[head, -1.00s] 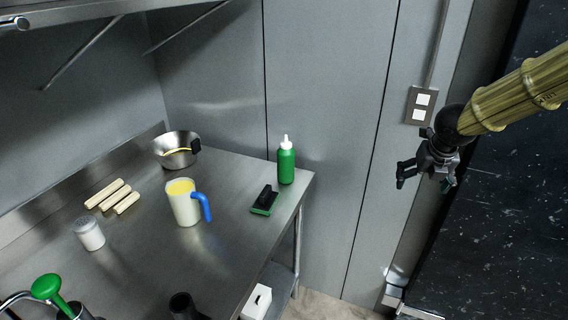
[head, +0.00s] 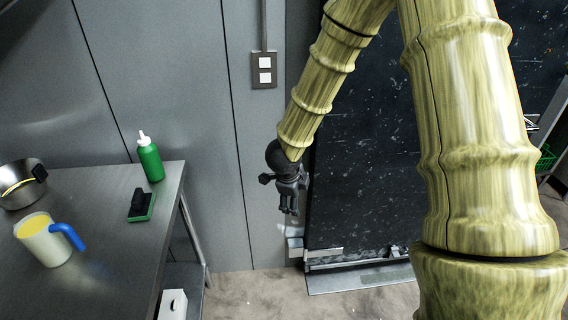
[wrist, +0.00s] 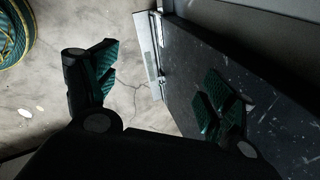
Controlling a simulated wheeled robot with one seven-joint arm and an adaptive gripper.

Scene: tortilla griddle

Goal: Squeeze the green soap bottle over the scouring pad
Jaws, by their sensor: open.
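The green soap bottle (head: 151,161) with a white nozzle stands upright near the back right corner of the steel table in the head view. The scouring pad (head: 142,206), green with a black handle on top, lies just in front of it on the table. My gripper (head: 289,208) hangs in the air to the right of the table, well apart from both. In the wrist view my gripper (wrist: 165,95) is open and empty, its teal fingertip pads spread over the floor and a dark panel. Neither the bottle nor the pad shows in the wrist view.
A white jug (head: 42,243) with a blue handle and a metal pan (head: 20,186) stand on the left of the steel table (head: 105,272). A dark speckled panel (head: 365,190) stands behind my arm. Open floor (head: 262,292) lies right of the table.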

